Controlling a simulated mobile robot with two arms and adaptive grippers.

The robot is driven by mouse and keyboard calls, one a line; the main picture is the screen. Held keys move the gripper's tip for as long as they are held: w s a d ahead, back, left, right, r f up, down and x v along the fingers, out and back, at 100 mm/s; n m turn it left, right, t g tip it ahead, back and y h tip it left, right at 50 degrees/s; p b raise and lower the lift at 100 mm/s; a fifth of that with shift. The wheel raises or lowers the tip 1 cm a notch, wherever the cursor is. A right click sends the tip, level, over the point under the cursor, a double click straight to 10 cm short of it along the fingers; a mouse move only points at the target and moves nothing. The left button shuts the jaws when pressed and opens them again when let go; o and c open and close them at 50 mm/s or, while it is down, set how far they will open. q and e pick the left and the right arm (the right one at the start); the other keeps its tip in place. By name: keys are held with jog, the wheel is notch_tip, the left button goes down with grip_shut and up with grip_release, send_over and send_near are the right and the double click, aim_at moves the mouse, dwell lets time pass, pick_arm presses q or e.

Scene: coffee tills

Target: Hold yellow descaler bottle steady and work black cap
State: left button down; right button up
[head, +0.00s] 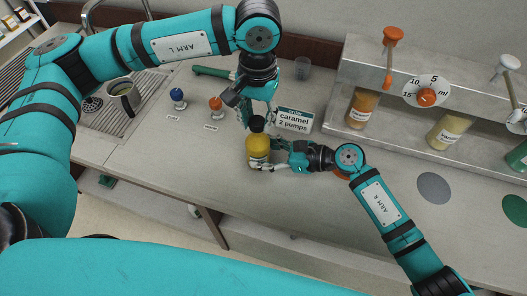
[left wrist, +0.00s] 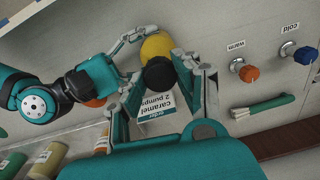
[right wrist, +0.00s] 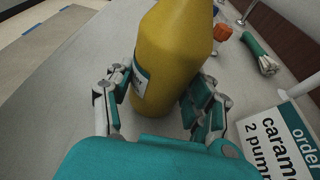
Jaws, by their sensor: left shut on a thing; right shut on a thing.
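The yellow descaler bottle (head: 258,147) stands upright on the counter, its black cap (head: 256,124) on top. My right gripper (head: 266,160) is shut around the bottle's body low down. In the right wrist view the yellow bottle (right wrist: 172,60) sits between its two fingers (right wrist: 158,98), with part of a label showing beside the left finger. My left gripper (head: 256,115) comes down from above. In the left wrist view its fingers (left wrist: 162,76) are shut on the black cap (left wrist: 160,75), one on each side, with the yellow bottle (left wrist: 157,45) beyond. The cap's contact points are partly hidden.
The order card (head: 295,119) reading "caramel 2 pumps" stands close right of the bottle. A blue knob (head: 178,95) and an orange knob (head: 215,103) are to the left, with a green-handled brush (head: 213,72) behind. The syrup dispenser (head: 390,95) is right; the front counter is clear.

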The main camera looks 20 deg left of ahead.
pick_arm(q)
jog(key=shift+f, duration=0.4)
jog(key=shift+f, duration=0.7)
